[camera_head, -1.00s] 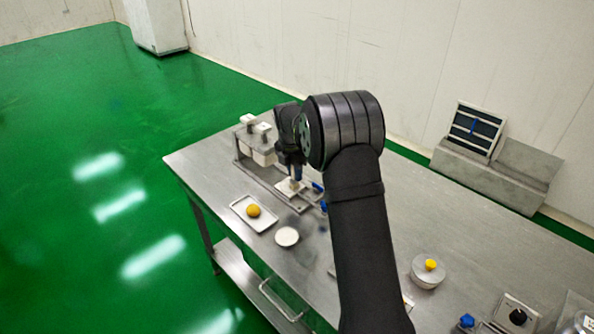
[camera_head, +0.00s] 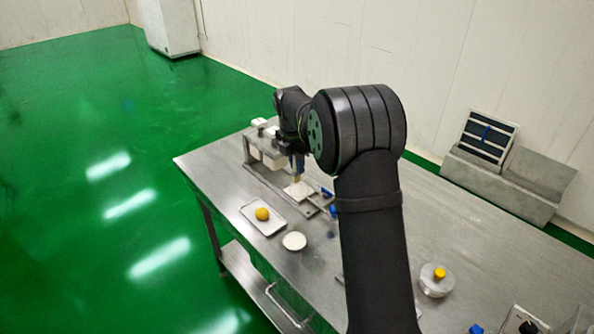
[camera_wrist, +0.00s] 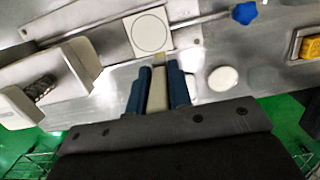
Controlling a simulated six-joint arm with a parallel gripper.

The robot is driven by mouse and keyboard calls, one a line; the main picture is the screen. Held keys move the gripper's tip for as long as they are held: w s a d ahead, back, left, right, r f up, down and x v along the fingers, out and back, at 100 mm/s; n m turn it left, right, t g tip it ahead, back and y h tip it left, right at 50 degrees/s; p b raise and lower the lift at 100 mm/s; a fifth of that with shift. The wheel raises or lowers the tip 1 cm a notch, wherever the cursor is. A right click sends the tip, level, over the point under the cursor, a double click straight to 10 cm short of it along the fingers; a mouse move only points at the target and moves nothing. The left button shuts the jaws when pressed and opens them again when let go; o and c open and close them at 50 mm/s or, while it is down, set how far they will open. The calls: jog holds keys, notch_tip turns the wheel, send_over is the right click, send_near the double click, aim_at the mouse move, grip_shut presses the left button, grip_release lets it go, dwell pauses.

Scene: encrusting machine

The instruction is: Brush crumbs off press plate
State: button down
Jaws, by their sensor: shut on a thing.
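The press plate is a pale square with a thin circle outline; it shows in the wrist view (camera_wrist: 143,33) and in the head view (camera_head: 303,192) on the metal press base. My gripper (camera_wrist: 156,88) has blue fingers shut on the brush (camera_wrist: 157,92), whose pale handle lies between them. The brush's tan tip points at the plate's near edge in the wrist view. In the head view my gripper (camera_head: 297,165) is over the plate with the brush pointing down. I cannot tell whether the tip touches it. No crumbs can be made out.
The press's white blocks (camera_head: 271,155) stand close to the left of my gripper. A blue knob (camera_wrist: 245,12) on a rod is to the right. A tray (camera_head: 247,209) with a yellow ball and a white round dish (camera_head: 294,241) lie nearer.

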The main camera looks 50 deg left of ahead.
jog(key=shift+r, duration=0.75)
jog(key=w+d+f+m, duration=0.2)
jog(key=w+d+m, duration=0.4)
jog(key=d, duration=0.3)
jog(key=w+d+f+m+g+h, duration=0.1)
jog(key=w+d+m, duration=0.5)
jog(key=d, duration=0.4)
jog(key=w+d+f+m, duration=0.2)
jog(key=w+d+m, duration=0.4)
jog(key=d, duration=0.3)
jog(key=d+f+m, duration=0.1)
jog(key=d+m, duration=0.5)
jog(key=d, duration=0.4)
jog(key=d+f+m+g, duration=0.1)
jog(key=d+f+m, duration=0.1)
jog(key=d+m, duration=0.4)
jog(key=d+f+m+y, duration=0.1)
jog(key=d+m, duration=0.5)
jog(key=d, duration=0.7)
jog(key=shift+s+d+f+g, duration=0.15)
jog(key=shift+s+d+g, duration=0.2)
jog(key=shift+d+g, duration=0.05)
jog(key=shift+a, duration=0.15)
